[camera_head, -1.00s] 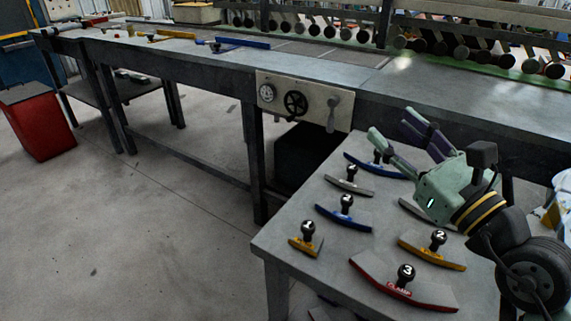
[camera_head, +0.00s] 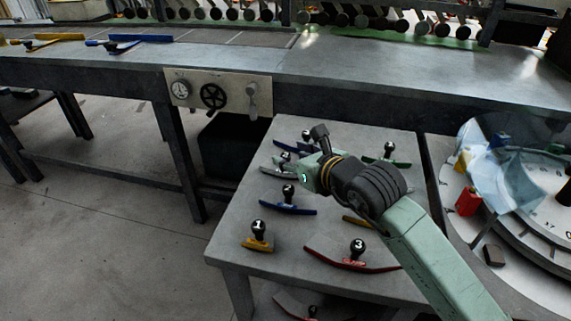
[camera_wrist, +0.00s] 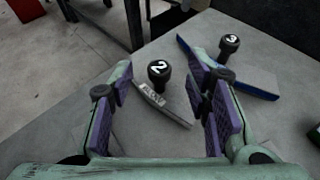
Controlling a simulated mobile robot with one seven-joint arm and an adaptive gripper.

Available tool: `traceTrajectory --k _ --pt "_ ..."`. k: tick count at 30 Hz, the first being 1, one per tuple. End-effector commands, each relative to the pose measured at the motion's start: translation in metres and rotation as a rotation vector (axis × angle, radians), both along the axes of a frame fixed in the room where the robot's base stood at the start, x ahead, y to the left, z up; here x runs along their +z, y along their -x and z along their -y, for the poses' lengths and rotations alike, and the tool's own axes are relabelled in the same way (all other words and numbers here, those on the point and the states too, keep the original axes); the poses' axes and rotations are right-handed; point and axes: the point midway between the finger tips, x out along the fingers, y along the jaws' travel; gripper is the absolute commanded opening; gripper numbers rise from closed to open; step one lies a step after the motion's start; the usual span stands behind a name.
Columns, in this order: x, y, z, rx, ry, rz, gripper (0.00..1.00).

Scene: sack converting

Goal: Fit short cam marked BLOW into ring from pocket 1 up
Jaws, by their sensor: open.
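In the wrist view, a short grey cam (camera_wrist: 162,104) with a black knob marked 2 lies on the table ahead, between the lines of my fingers. Its face has lettering too small to read surely. My gripper (camera_wrist: 163,88) is open and empty, its purple pads apart, above the table. The grey cam also shows in the head view (camera_head: 271,171), partly hidden by my gripper. A round pale ring unit (camera_head: 527,283) stands at the right of the head view. Its pocket numbers cannot be read for certain.
A blue cam (camera_wrist: 256,86) with knob 3 lies close to the right finger. The table also holds another blue cam (camera_head: 288,209), a yellow cam (camera_head: 257,245) with knob 1, a red cam (camera_head: 352,262) with knob 3 and a green cam (camera_head: 396,162).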

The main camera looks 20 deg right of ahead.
Motion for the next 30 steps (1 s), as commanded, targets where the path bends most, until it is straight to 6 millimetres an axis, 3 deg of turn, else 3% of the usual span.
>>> traceTrajectory --k 7,16,30 --pt "-0.013 -0.03 -0.007 0.004 -0.002 0.0 0.44" --pt "-0.017 -0.034 -0.007 0.002 0.001 0.001 0.44" --pt "-0.017 -0.033 -0.007 0.003 0.001 0.001 0.12"
